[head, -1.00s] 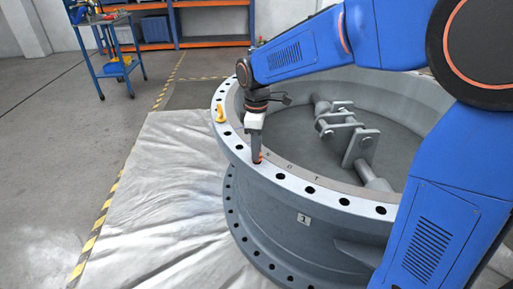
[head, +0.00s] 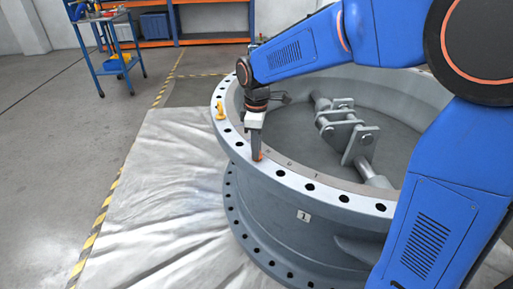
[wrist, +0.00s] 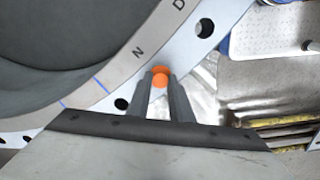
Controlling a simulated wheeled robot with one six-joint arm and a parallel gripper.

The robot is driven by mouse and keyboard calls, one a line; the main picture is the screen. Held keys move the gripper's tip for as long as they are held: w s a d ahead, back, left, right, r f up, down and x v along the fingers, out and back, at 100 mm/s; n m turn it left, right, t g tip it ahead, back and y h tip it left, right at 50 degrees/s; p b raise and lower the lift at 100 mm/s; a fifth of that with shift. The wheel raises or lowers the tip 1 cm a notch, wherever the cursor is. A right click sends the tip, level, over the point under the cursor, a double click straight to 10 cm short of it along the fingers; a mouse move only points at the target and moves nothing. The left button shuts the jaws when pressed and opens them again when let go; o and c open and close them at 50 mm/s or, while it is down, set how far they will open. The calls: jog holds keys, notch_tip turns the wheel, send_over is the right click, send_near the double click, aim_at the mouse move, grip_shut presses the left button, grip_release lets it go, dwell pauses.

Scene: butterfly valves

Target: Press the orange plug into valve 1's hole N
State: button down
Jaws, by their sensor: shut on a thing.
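The orange plug (wrist: 160,77) is between the fingertips of my gripper (wrist: 160,84) in the wrist view, and the gripper is shut on it. The plug is over the pale flange beside the letter N (wrist: 138,52), in line with the row of holes, and covers the spot where hole N lies. In the head view the plug (head: 258,156) shows low at the flange top under my gripper (head: 256,152). I cannot tell how deep it sits. Valve 1 (head: 270,206) is a large grey ring with a "1" label.
Open holes (wrist: 204,27) flank the plug. Grey linkage (head: 345,128) rises inside the valve. A blue trolley (head: 112,55) stands at the back left. The pale sheet (head: 160,190) on the left is clear.

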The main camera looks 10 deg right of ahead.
jog(key=shift+f, duration=0.4)
jog(key=c, duration=1)
grip_release()
jog(key=shift+r, duration=0.1)
jog(key=shift+r, duration=2.85)
